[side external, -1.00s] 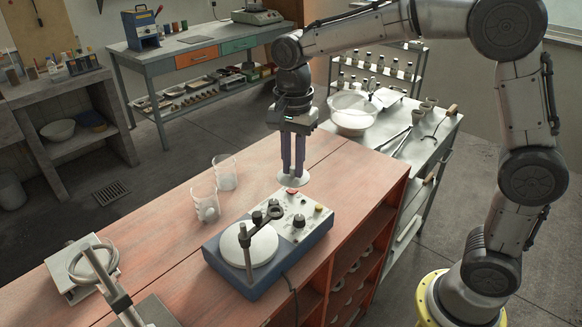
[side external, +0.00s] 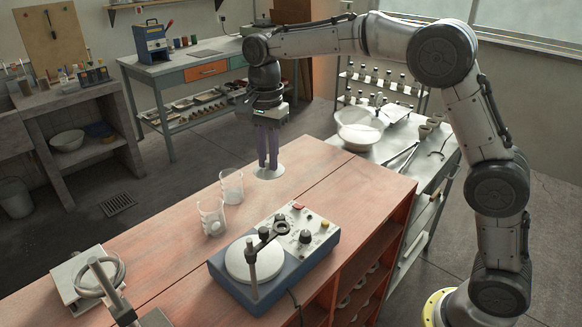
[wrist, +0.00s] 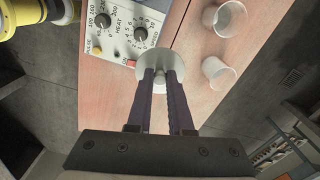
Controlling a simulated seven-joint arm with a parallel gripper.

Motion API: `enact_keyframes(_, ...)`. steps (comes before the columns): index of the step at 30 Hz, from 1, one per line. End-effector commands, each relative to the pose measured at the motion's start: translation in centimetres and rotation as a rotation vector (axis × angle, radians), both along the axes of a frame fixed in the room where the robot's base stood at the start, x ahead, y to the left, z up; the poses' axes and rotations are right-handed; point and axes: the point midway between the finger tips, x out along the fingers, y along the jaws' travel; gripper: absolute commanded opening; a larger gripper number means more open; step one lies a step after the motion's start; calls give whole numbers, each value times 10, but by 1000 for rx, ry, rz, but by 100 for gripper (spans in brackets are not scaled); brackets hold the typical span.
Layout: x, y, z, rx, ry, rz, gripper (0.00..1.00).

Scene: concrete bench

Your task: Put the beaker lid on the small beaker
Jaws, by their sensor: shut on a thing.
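My gripper (side external: 268,162) is shut on the beaker lid (side external: 269,173), a pale round disc held roughly level above the bench. In the wrist view the lid (wrist: 160,56) sits at the fingertips. Two clear, empty-looking beakers stand upright and open to the left of the lid in the side view. The back beaker (side external: 231,187) is nearest the lid and also shows in the wrist view (wrist: 218,73), where it looks slightly smaller. The front beaker (side external: 212,218) shows at the wrist view's top (wrist: 225,18). The lid is apart from both beakers.
A blue hotplate (side external: 275,255) with a round white plate and a clamp rod stands in front of the beakers. A ring on a pale base (side external: 90,275) lies at the front left. The red bench top (side external: 170,245) is clear around the beakers.

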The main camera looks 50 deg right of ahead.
Motion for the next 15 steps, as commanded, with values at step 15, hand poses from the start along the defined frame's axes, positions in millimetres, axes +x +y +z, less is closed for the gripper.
enact_keyframes(15,118,-1,-36,1,1,-1,0)
